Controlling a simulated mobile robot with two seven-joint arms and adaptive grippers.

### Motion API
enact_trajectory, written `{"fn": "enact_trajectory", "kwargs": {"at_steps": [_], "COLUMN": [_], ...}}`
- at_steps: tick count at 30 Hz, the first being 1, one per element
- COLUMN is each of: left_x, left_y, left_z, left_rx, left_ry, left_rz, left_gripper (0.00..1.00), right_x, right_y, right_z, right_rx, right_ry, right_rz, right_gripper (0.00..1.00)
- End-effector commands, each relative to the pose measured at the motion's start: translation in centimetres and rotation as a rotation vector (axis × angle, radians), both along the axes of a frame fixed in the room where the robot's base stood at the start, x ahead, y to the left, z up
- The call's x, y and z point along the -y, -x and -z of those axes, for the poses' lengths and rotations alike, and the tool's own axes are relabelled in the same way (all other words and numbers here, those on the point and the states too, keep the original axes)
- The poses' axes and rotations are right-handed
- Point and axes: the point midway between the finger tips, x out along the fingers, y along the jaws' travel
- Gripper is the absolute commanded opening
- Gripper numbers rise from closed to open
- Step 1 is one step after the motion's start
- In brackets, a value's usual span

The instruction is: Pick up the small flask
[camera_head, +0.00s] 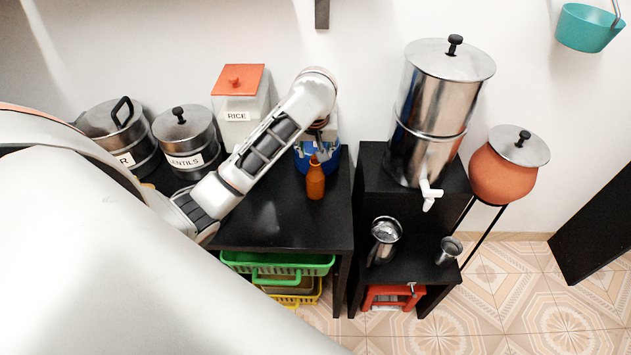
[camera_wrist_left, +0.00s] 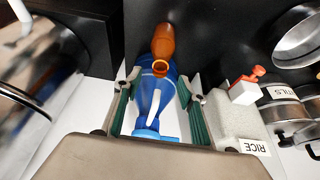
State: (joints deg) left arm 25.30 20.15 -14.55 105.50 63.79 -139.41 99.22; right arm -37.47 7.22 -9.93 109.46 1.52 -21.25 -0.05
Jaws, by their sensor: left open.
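A small orange-brown flask (camera_head: 315,180) stands upright on the black counter, near its right side. In the left wrist view the flask (camera_wrist_left: 163,42) shows at the top centre, beyond the fingertips, with its round open mouth toward the camera. My left gripper (camera_head: 320,142) is over the counter just behind the flask in the head view, partly hidden by its own arm. In the left wrist view the gripper (camera_wrist_left: 157,88) is open, with nothing held. The flask appears between but beyond its green-padded fingers. My right gripper is in neither view.
A blue jug (camera_wrist_left: 152,98) stands beside the flask, close to my left fingers. A rice container (camera_head: 240,98) and steel pots (camera_head: 187,138) stand to the left. A tall steel water filter (camera_head: 432,105) stands on a stand to the right. The counter front is clear.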

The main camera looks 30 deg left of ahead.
Motion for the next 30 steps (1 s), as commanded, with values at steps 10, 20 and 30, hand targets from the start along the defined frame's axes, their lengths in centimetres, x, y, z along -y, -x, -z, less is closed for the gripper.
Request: {"fn": "enact_trajectory", "kwargs": {"at_steps": [10, 20, 30], "left_x": [-0.6, -1.6, -1.6], "left_y": [-0.8, -2.4, -2.5], "left_z": [2.2, 5.7, 6.1], "left_rx": [-0.001, 0.000, 0.002], "left_ry": [-0.004, -0.003, -0.001], "left_rz": [0.001, 0.001, 0.002], "left_gripper": [0.41, 0.41, 0.33], "right_x": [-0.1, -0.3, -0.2], "right_y": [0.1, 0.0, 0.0], "right_z": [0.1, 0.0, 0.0], "right_rx": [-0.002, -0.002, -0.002], "right_ry": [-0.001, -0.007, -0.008], "right_rz": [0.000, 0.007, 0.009], "right_gripper": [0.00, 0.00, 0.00]}}
